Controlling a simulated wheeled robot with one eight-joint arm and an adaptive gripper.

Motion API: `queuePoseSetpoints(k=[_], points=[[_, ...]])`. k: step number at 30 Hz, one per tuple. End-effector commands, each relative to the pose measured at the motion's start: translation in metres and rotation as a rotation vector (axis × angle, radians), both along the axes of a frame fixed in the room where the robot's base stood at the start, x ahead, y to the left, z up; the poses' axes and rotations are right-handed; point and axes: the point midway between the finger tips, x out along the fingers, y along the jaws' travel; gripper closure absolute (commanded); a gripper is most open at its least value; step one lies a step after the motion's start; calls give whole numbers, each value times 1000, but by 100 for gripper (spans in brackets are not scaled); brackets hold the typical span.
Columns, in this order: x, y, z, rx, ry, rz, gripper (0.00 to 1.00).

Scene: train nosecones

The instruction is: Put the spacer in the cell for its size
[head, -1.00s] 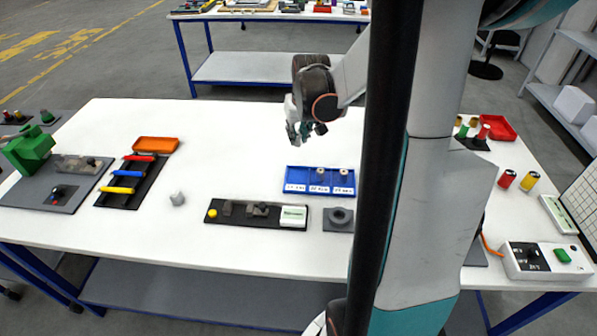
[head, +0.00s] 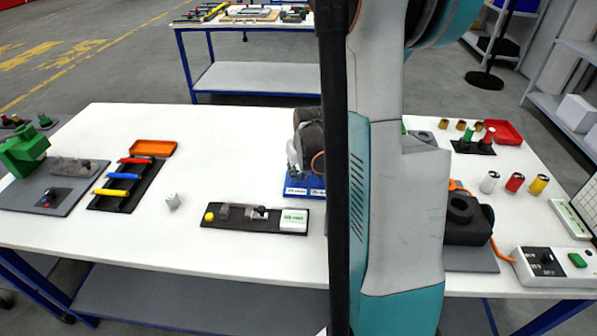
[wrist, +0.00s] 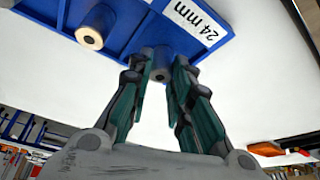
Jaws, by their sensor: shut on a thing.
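A blue tray (head: 290,183) with white size labels lies on the white table, partly hidden behind my arm in the head view. In the wrist view, the tray (wrist: 105,12) shows a label reading 24 mm. A pale spacer (wrist: 90,37) with a round hole sits in another cell. My gripper (wrist: 160,72) is shut on a grey spacer (wrist: 158,58), its hole showing between the fingertips. The held spacer is at the 24 mm part of the tray; I cannot tell whether it touches the floor. In the head view, my gripper (head: 293,172) is at the tray's left part.
A dark strip (head: 235,226) with a yellow knob and a white label box lies in front of the tray.

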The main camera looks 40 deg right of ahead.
Motion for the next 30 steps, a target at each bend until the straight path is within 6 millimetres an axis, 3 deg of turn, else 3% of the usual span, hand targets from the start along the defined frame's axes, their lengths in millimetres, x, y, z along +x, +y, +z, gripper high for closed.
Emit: queuePoseSetpoints(k=[8, 9, 11, 12, 23, 30], points=[[0, 0, -3, 0, 0, 0, 100], [0, 0, -2, 0, 0, 0, 76], [0, 0, -2, 0, 0, 0, 63], [0, 0, -2, 0, 0, 0, 61], [0, 0, 1, 0, 0, 0, 61], [-11, 6, 34, 0, 0, 0, 61]])
